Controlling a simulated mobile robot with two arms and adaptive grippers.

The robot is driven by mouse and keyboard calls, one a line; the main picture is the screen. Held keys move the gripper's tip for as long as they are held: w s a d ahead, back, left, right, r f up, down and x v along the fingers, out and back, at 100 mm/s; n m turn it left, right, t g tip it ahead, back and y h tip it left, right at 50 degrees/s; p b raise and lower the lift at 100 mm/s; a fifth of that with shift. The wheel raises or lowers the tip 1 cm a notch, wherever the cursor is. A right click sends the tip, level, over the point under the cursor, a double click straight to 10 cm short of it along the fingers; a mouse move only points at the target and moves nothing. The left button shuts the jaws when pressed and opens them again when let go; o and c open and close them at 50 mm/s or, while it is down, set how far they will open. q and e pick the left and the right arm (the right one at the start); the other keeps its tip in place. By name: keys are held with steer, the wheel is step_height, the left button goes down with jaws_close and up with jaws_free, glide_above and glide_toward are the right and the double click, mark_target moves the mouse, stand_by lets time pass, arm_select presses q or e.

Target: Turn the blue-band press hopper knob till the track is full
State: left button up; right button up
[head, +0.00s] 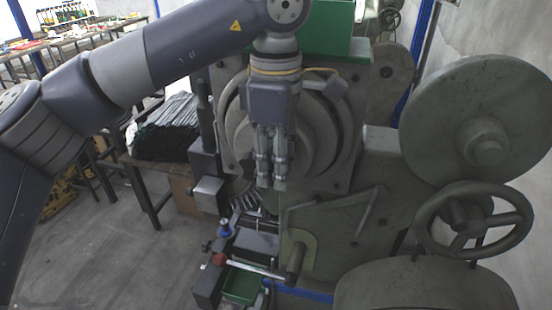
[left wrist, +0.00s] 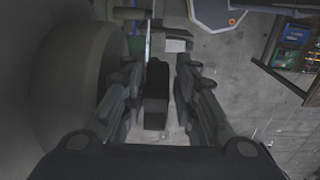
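The grey press (head: 345,215) fills the middle and right of the head view. A blue strip (head: 300,291) shows low on it. My left gripper (head: 272,186) points down in front of the press's round drum (head: 318,130) and hides part of it. In the left wrist view, the left gripper's fingers (left wrist: 157,75) are apart, with a dark block (left wrist: 156,95) visible between them; I cannot tell whether they touch it. I cannot clearly identify the hopper knob or the track's fill. My right gripper is not in view.
A handwheel (head: 475,220) and a large disc (head: 480,118) stand at the right. A red-ball lever (head: 219,260) and a green tray (head: 241,285) are low in front. A bench with dark material (head: 165,125) stands behind left.

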mark_target(254, 157)
arm_select(q)
steer(key=shift+w+d+f, duration=0.1)
steer(key=shift+f, duration=0.05)
jaws_close()
stand_by(0.7)
steer(key=shift+w+h+b, duration=0.1)
steer(key=shift+h+b, duration=0.7)
steer(key=shift+b, duration=0.2)
steer(key=g+h+b, duration=0.1)
steer(key=h+b, duration=0.1)
steer(key=b, duration=0.1)
steer(key=a+g+h+b, duration=0.1)
steer(key=h+b, duration=0.2)
steer(key=a+g+h+b, duration=0.1)
steer(key=h+b, duration=0.2)
steer(key=b, duration=0.1)
steer(key=shift+w+r, duration=0.25)
steer(key=shift+r, duration=0.15)
steer(key=g+h+b, duration=0.1)
steer(key=h+b, duration=0.2)
steer(key=b, duration=0.2)
steer(key=a+g+h+b, duration=0.1)
steer(key=h+b, duration=0.3)
steer(key=b, duration=0.1)
steer(key=shift+w+a+g+b, duration=0.15)
steer(key=shift+a+g+b, duration=0.05)
steer(key=shift+g+b, duration=0.1)
steer(key=shift+a+r+h+b, duration=0.1)
steer(key=shift+a+h+b, duration=0.05)
steer(key=shift+h+b, duration=1)
